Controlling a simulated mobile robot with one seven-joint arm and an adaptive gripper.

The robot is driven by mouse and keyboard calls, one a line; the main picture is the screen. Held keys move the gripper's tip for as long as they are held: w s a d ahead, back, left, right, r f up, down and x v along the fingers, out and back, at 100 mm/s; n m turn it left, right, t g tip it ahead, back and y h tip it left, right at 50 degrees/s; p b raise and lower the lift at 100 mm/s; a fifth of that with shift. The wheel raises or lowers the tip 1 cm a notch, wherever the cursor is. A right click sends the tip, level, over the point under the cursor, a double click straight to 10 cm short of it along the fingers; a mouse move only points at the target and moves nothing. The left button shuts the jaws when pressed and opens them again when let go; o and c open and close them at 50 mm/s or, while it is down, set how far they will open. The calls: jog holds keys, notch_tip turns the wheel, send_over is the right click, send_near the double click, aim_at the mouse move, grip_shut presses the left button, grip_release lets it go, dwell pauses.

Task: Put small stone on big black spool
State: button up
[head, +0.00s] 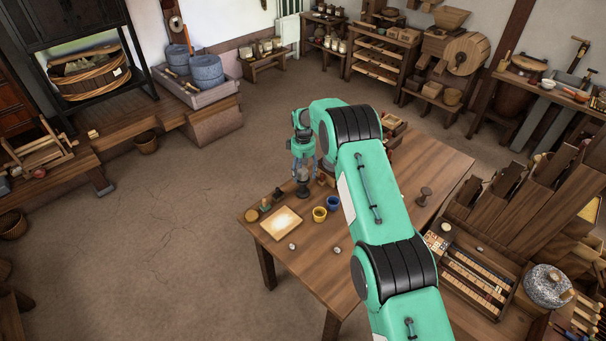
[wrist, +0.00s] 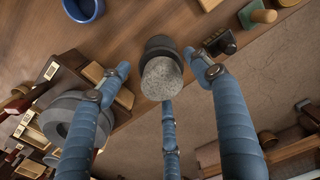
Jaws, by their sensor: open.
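A black spool (head: 303,190) stands upright on the wooden table, below my gripper (head: 303,172). In the wrist view a rounded, speckled grey stone (wrist: 161,80) appears at the end of the black spool (wrist: 160,48), looking seated on its top. My gripper's blue fingers are spread around the stone, with visible gaps on both sides; the lower finger's tip comes close to it, and I cannot tell if it touches. In the head view the fingers hide the stone. Two small pale stones (head: 292,246) (head: 337,250) lie near the table's front edge.
Small block-like tools (wrist: 222,45) stand beside the spool. A wooden spool (head: 425,195) stands at the right. The floor left of the table is clear.

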aim_at(303, 170)
notch_tip(303, 170, up, 11)
jog(key=shift+r, duration=0.2)
dwell(0.3)
dwell(0.6)
